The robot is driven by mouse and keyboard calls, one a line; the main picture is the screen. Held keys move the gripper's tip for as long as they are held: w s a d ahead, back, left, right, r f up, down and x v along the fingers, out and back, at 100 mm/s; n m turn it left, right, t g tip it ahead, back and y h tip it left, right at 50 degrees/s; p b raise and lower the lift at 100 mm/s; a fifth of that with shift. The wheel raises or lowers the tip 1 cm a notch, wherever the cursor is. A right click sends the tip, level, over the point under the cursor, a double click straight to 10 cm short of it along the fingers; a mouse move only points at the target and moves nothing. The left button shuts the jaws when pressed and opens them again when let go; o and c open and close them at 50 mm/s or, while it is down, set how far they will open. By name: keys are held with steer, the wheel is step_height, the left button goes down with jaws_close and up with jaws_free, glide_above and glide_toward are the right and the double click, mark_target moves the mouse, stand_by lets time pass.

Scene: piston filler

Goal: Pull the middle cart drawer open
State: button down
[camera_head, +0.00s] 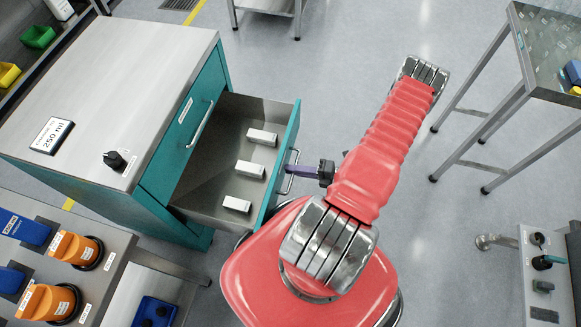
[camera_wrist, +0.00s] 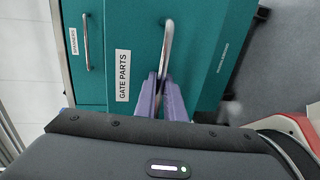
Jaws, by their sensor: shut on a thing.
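The teal cart (camera_head: 127,92) stands at the left with a grey top. Its drawer labelled "GATE PARTS" (camera_wrist: 123,75) is pulled out, and in the head view the open drawer (camera_head: 222,168) shows a grey inside with three white blocks (camera_head: 249,169). My gripper (camera_head: 290,170) is at the front of this drawer. In the wrist view its purple fingers (camera_wrist: 163,97) are shut on the drawer's metal bar handle (camera_wrist: 167,48). The closed drawer above it (camera_head: 190,120) has its own bar handle; it also shows in the wrist view (camera_wrist: 93,85).
A bench with orange devices (camera_head: 74,249) is at lower left. A metal-legged table (camera_head: 525,75) stands at right. Floor between is clear.

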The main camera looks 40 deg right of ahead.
steer(key=shift+s+d+f, duration=0.1)
steer(key=shift+s+f, duration=0.05)
steer(key=shift+s, duration=0.1)
steer(key=c, duration=2.1)
jaws_free()
steer(key=v, duration=1.3)
steer(key=shift+s+d, duration=0.2)
steer(key=shift+s, duration=0.15)
